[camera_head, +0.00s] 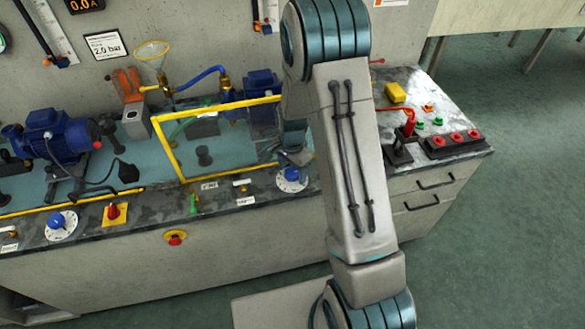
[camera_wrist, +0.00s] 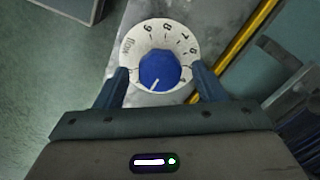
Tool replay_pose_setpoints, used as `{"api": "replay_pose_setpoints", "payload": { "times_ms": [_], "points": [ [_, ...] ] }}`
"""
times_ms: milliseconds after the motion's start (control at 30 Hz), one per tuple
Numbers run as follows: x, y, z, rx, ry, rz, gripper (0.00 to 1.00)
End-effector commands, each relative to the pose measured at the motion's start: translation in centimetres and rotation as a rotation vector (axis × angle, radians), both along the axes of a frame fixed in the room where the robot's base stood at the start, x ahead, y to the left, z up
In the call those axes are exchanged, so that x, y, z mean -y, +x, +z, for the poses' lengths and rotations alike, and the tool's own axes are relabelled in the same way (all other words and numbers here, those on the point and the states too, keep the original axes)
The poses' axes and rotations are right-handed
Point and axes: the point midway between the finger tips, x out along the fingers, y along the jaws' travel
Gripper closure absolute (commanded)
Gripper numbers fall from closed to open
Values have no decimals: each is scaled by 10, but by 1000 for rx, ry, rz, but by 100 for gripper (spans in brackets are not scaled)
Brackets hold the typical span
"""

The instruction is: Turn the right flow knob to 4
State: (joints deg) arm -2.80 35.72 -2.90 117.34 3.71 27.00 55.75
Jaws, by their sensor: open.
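The right flow knob (camera_head: 291,175) is blue on a white numbered dial at the bench's front edge. In the wrist view the blue knob (camera_wrist: 159,72) sits in the middle of its dial (camera_wrist: 127,48). Its white pointer line slants down and left toward my gripper's palm; the number there is hidden or unreadable. My gripper (camera_wrist: 160,80) is open, with one finger on each side of the knob. I cannot tell whether the fingers touch it. In the head view my gripper (camera_head: 294,157) is partly hidden by my arm, just above the knob.
A yellow-framed clear guard (camera_head: 222,145) stands behind the knob, and its yellow bar (camera_wrist: 243,45) passes close in the wrist view.

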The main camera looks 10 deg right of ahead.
Motion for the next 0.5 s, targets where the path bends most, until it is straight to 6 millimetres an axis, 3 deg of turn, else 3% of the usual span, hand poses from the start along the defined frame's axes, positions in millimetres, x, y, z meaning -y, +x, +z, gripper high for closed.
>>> {"api": "replay_pose_setpoints", "payload": {
  "times_ms": [300, 433, 467, 500],
  "points": [
    [0, 0, -2, 0, 0, 0, 39],
    [0, 0, -2, 0, 0, 0, 75],
    [0, 0, -2, 0, 0, 0, 81],
    [0, 0, -2, 0, 0, 0, 81]
  ]
}}
